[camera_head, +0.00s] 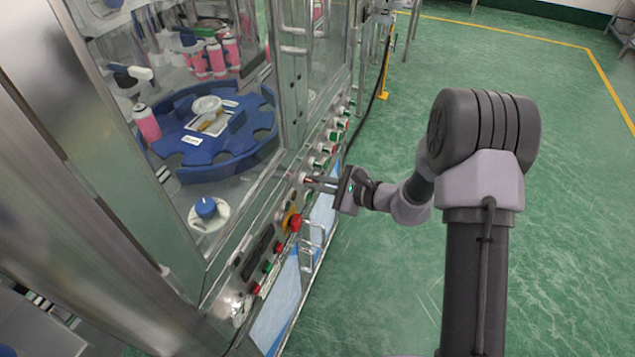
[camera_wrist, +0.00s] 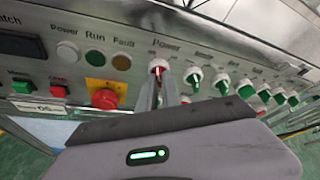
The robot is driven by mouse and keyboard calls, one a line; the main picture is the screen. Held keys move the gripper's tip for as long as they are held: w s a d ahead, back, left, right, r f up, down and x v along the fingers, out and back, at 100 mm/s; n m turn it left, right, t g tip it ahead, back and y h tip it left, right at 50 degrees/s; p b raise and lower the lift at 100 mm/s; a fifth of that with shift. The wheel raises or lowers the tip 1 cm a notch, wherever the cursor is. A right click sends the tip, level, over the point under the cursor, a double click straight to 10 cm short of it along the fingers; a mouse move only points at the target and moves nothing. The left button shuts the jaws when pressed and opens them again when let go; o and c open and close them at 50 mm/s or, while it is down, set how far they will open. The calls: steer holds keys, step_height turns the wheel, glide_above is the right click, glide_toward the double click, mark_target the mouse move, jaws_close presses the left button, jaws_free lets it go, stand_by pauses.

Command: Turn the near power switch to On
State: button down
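The near power switch (camera_wrist: 158,67) is a red knob in a white collar, under the word "Power" on the grey control panel (camera_wrist: 120,22). It also shows in the head view (camera_head: 304,178), at the tips of my gripper. My gripper (camera_wrist: 160,84) reaches the panel with its two fingers close together, one on each side of the red knob. They look shut on it, though the contact is partly hidden by the fingers. The knob's handle looks roughly upright; its exact setting is hard to read.
Several green-handled switches (camera_wrist: 222,83) continue the row to the right. A red emergency stop (camera_wrist: 105,99) on a yellow plate sits left of my fingers. A metal handle (camera_head: 312,245) sticks out below the panel. Green floor (camera_head: 390,270) is open to the right.

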steer(key=shift+r+p, duration=0.1)
steer(key=shift+p, duration=0.3)
steer(key=shift+w+d+m+g+y+p, duration=0.15)
steer(key=shift+m+g+y+p, duration=0.3)
steer(key=shift+m+g+p, duration=1.25)
steer(key=shift+w+d+m+g+y+p, duration=0.1)
steer(key=shift+w+m+g+y+p, duration=0.25)
steer(key=shift+m+g+p, duration=1.35)
steer(key=shift+s+m+t+b, duration=0.1)
steer(key=shift+m+t+b, duration=0.35)
steer(key=shift+m+t, duration=0.2)
steer(key=shift+a, duration=0.1)
steer(key=c, duration=1.5)
jaws_free()
steer(key=shift+c, duration=0.2)
